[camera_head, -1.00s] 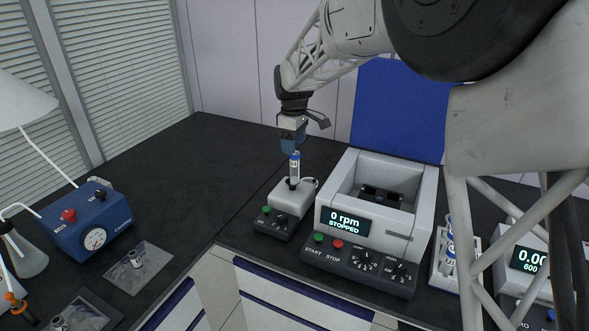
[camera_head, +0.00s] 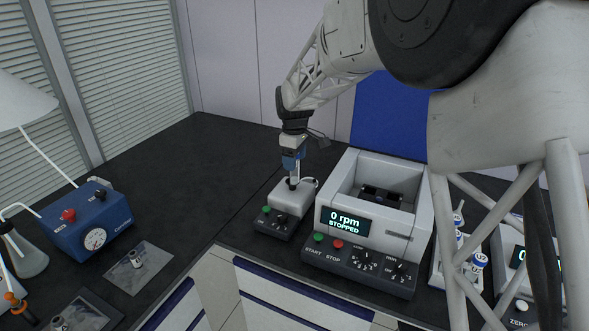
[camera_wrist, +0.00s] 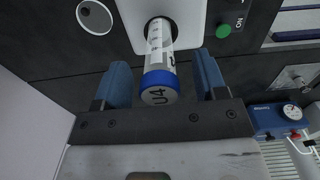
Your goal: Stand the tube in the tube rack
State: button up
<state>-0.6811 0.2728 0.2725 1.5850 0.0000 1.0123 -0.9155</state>
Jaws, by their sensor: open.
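The tube (camera_wrist: 158,45), marked U4 with a blue cap, stands in the cup of the small mixer (camera_wrist: 138,30). In the head view the tube (camera_head: 294,180) shows only as a short pale piece below my gripper (camera_head: 293,165). In the wrist view my gripper (camera_wrist: 164,85) is open, with one blue finger on each side of the tube and a gap to each. The white tube rack (camera_head: 437,272) is to the right of the centrifuge. It holds several blue-marked tubes and is partly hidden by my arm.
The centrifuge (camera_head: 365,255) has its blue lid (camera_head: 390,115) raised and reads 0 rpm, STOPPED. A balance (camera_head: 512,255) stands right of the rack, partly hidden. A blue pump box (camera_head: 88,222) and photo-like mats are at left. The dark bench behind the mixer is clear.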

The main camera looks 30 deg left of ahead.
jog(key=shift+f, duration=0.45)
jog(key=c, duration=1.1)
jog(key=shift+r, duration=0.15)
jog(key=shift+r, duration=4.9)
